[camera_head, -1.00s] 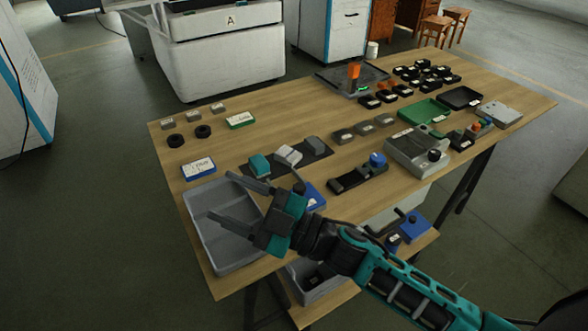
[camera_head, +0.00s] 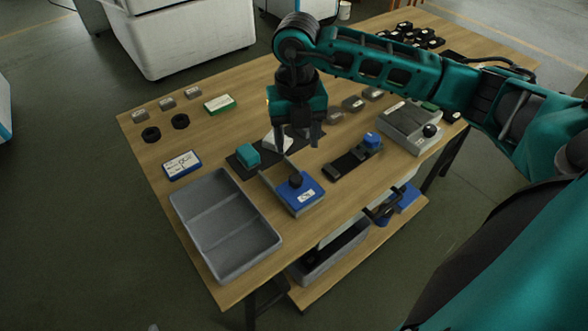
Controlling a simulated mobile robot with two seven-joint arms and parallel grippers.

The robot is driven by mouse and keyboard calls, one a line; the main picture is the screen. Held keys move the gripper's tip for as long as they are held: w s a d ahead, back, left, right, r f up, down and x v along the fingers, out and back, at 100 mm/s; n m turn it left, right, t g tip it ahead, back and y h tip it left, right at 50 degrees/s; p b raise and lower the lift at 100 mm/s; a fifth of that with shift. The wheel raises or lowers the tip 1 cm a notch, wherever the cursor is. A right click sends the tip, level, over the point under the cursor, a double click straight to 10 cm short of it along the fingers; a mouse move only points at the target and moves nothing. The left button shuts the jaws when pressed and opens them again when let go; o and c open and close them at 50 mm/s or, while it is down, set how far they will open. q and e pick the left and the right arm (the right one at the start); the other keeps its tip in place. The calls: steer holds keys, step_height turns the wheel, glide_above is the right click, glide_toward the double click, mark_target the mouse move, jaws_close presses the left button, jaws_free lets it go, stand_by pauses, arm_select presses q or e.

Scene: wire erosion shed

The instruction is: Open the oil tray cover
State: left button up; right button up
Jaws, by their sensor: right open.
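A small tray with a blue cover (camera_head: 308,201) sits near the front edge of the table. My right gripper (camera_head: 297,144) is open and points down, just behind the blue cover in the picture. Its fingers are apart with nothing held between them. It partly hides a dark mat with a teal block (camera_head: 248,154) and a white block (camera_head: 277,141). My left gripper is not in view.
A grey divided bin (camera_head: 184,222) stands at the front left of the table. A grey device (camera_head: 404,124) and a dark holder with a blue knob (camera_head: 352,162) are to the right. A lower shelf (camera_head: 412,219) holds another bin.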

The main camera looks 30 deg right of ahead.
mark_target(296, 178)
step_height(296, 178, down, 11)
steer(key=shift+a, duration=0.1)
steer(key=shift+c, duration=0.3)
jaws_close()
stand_by(0.5)
